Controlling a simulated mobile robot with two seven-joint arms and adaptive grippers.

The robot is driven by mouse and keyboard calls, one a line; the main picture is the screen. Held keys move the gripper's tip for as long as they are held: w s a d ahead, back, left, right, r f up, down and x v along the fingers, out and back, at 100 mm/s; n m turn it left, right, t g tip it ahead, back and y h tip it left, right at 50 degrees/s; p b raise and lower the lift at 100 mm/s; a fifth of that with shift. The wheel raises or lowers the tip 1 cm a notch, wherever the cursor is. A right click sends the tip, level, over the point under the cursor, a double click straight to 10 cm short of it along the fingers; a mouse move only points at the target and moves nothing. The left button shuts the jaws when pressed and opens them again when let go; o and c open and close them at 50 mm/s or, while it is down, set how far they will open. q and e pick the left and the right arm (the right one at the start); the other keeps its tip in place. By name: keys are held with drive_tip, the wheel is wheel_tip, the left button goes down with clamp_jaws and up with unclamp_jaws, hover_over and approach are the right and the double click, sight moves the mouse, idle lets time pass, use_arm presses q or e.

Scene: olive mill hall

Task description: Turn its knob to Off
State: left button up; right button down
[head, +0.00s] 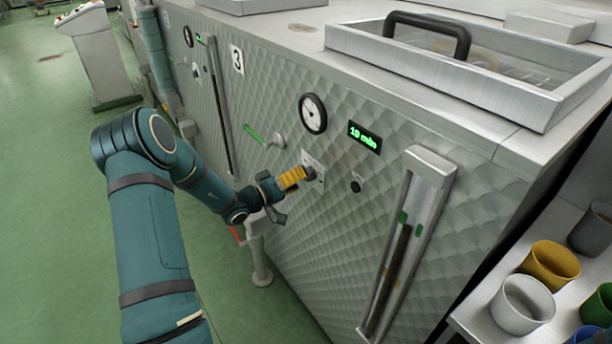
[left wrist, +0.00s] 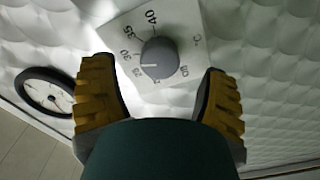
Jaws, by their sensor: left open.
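The knob (left wrist: 160,57) is grey and round, on a white plate (left wrist: 190,25) with marks Off, 30, 35, 40 and °C. In the wrist view its pale pointer line points left, toward the low numbers by 30, not at Off. In the head view the plate (head: 313,160) sits on the quilted metal front of the machine, below the round gauge. My left gripper (head: 301,177) is open close in front of the knob. In the wrist view its yellow-ribbed fingers (left wrist: 160,88) are spread left and right of the knob, apart from it. My right gripper is not in view.
A round gauge (head: 313,113), a green display (head: 365,137) and a small black button (head: 357,184) are nearby on the front. A sight tube (head: 408,240) stands to the right, a green-handled lever (head: 255,134) to the left. A red-handled valve (head: 237,235) is below. Cups (head: 522,304) stand lower right.

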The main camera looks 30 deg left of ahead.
use_arm(q)
drive_tip(key=shift+x, duration=1.5)
drive_tip(key=c, duration=1.2)
